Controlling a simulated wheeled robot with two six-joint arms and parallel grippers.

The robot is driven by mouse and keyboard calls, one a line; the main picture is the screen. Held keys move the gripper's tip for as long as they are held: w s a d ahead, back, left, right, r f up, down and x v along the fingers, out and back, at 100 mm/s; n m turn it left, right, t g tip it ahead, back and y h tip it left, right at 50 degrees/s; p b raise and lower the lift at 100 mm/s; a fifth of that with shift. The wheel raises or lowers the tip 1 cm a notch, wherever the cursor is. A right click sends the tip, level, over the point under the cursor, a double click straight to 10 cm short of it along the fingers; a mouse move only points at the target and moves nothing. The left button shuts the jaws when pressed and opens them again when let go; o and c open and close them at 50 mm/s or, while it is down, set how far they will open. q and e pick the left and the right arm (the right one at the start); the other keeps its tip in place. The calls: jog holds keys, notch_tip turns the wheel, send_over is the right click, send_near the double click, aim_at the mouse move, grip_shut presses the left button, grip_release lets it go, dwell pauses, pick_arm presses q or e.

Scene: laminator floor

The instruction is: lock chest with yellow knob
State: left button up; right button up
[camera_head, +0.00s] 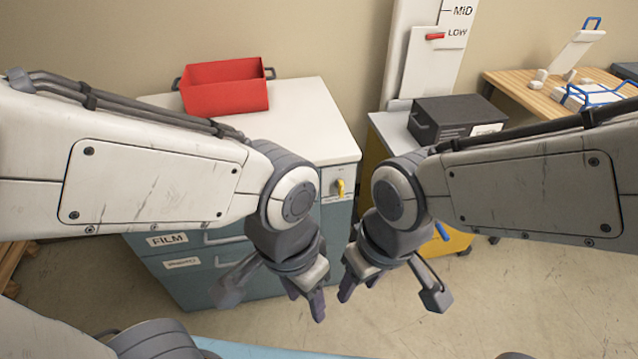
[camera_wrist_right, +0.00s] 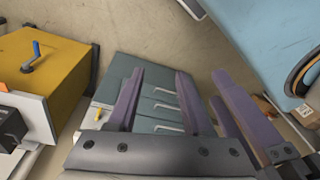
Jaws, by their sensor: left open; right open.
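The chest is a teal drawer cabinet with a white top (camera_head: 305,115); its drawer front (camera_head: 190,285) carries a FILM label and handles. The yellow knob (camera_head: 340,187) is on a pale panel at the chest's upper right front, pointing roughly up and down. In the right wrist view the yellow knob (camera_wrist_right: 86,116) shows left of the drawer handles. My left gripper (camera_head: 272,292) is open and empty in front of the chest, below the knob in the picture. My right gripper (camera_head: 391,292) is open and empty, lower right of the knob. Neither touches the knob. My arms hide part of the chest.
A red bin (camera_head: 225,97) stands on the chest top. Right of it is a yellow cabinet (camera_head: 455,243) with a blue handle (camera_head: 442,231) and a dark box (camera_head: 456,117) on top. A gauge board with a red slider (camera_head: 435,36) stands behind. A wooden table (camera_head: 520,88) is at the far right.

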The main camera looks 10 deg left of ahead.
jog(key=w+a+f+t+y+b, duration=0.1)
jog(key=w+a+f, duration=0.15)
jog(key=w, duration=0.25)
jog(key=w+a+f+t+b, duration=0.1)
jog(key=w+a+f+b, duration=0.15)
jog(key=w, duration=0.25)
jog(key=m+t+y+b, duration=0.2)
jog(key=t+b, duration=0.4)
jog(key=t, duration=0.2)
send_near(342, 191)
jog(key=s+a+r, duration=0.2)
jog(key=s+a, duration=0.3)
jog(key=a, duration=0.1)
jog(key=w+d+f+m+t+y+b, duration=0.1)
jog(key=w+d+f+t+b, duration=0.25)
jog(key=d+f+t, duration=0.3)
jog(key=x, duration=1.1)
jog(key=shift+w+a+f, duration=0.1)
jog(key=shift+a+f, duration=0.3)
grip_shut()
